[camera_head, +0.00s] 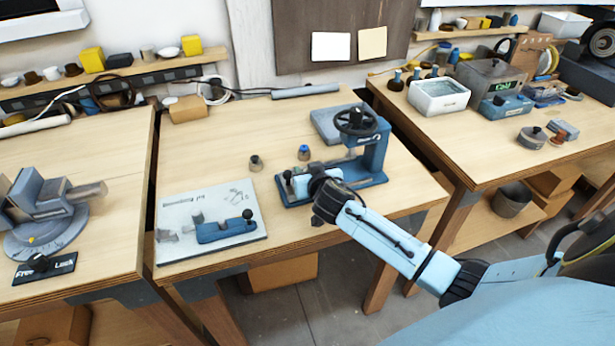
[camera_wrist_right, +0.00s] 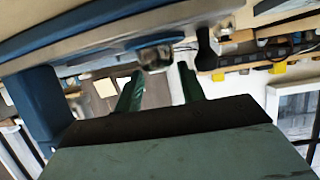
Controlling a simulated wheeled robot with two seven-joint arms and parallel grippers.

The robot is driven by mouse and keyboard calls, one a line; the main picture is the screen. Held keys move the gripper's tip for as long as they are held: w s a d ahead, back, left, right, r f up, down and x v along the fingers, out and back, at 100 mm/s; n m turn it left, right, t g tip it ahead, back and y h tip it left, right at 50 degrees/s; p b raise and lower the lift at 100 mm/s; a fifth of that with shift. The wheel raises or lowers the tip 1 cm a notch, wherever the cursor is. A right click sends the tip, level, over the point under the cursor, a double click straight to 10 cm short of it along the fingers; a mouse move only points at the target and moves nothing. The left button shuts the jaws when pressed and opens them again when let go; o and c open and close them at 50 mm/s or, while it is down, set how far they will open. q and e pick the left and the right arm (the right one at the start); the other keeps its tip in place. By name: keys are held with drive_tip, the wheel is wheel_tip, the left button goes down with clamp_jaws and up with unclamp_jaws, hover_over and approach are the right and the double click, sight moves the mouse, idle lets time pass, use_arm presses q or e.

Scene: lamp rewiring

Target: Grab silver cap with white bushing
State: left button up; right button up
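My right gripper (camera_head: 312,182) is at the front left of the blue hand press (camera_head: 372,155) on the middle bench, and its arm hides part of the press. In the right wrist view, its two green fingers (camera_wrist_right: 160,82) stand apart. A rounded grey metal piece (camera_wrist_right: 155,56) shows just beyond the fingertips; I cannot tell whether it is the silver cap, and no white bushing is clear. A small dark grey cylinder (camera_head: 256,163) and a small blue-topped brown piece (camera_head: 304,152) stand on the bench left of the press. My left gripper is not in view.
A white instruction board with a blue fixture (camera_head: 226,229) lies at the bench's front left. A grey angled device (camera_head: 50,205) stands on the left bench. The right bench holds a white tub (camera_head: 438,97) and several boxes. The bench behind the small parts is mostly clear.

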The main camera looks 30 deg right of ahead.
sight(306, 169)
drive_tip(key=shift+x, duration=1.65)
drive_tip(key=shift+c, duration=0.3)
drive_tip(key=shift+a+f, duration=0.1)
drive_tip(key=c, duration=0.8)
drive_tip(key=shift+s, duration=0.1)
clamp_jaws()
